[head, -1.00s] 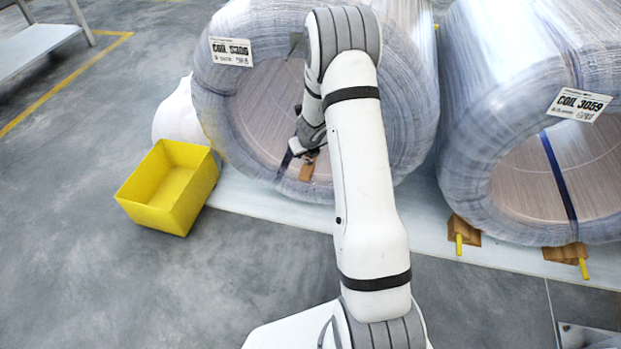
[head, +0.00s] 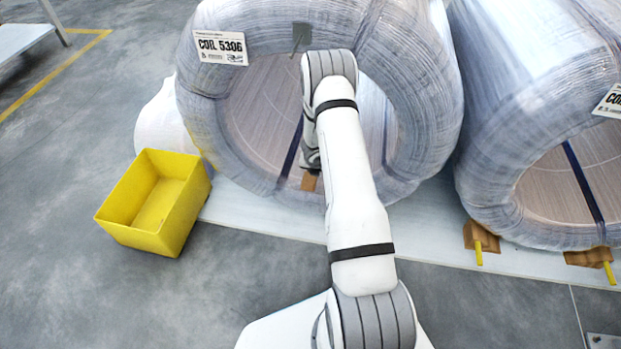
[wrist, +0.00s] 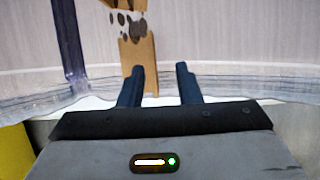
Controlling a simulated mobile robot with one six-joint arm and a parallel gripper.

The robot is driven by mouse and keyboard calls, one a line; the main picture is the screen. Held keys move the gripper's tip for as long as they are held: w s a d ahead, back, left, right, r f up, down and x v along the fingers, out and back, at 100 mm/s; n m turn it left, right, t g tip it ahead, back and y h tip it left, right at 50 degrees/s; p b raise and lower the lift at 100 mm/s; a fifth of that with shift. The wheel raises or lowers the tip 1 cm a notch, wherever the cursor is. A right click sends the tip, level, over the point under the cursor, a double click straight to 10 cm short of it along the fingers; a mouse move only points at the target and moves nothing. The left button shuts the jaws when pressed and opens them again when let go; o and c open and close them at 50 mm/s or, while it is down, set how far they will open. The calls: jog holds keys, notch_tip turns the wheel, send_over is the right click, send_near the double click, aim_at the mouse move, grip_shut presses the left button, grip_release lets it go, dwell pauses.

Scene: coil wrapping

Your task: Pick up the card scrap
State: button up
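The card scrap (wrist: 137,52) is brown with dark spots. In the wrist view it lies inside the bore of the wrapped coil, just beyond my gripper's fingers and mostly in line with the left one. In the head view a brown piece of it (head: 309,181) shows at the bore's lower edge, partly hidden by my arm. My gripper (wrist: 160,85) is open, with two dark fingers apart and nothing between them. In the head view the fingers are hidden behind my arm. Coil 5306 (head: 255,185) stands wrapped in clear film.
A yellow bin (head: 180,225) stands empty on the floor at left, beside a white bag (head: 162,122). A dark blue strap (wrist: 69,45) crosses the bore left of the scrap. A second coil (head: 505,120) stands at right, with brown wedges (head: 480,237) below it.

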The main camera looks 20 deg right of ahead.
aim_at(309, 182)
jog(key=shift+a+b+x, duration=0.2)
jog(key=shift+b+x, duration=0.1)
jog(key=shift+x, duration=0.6)
jog(key=shift+a+b+x, duration=0.2)
jog(key=shift+b+x, duration=0.05)
jog(key=shift+x, duration=0.65)
jog(key=shift+a+b+x, duration=0.2)
jog(key=shift+b+x, duration=0.1)
jog(key=shift+x, duration=0.65)
jog(key=shift+s+f+b, duration=0.1)
jog(key=shift+f+b, duration=0.2)
jog(key=shift+f, duration=0.05)
grip_shut()
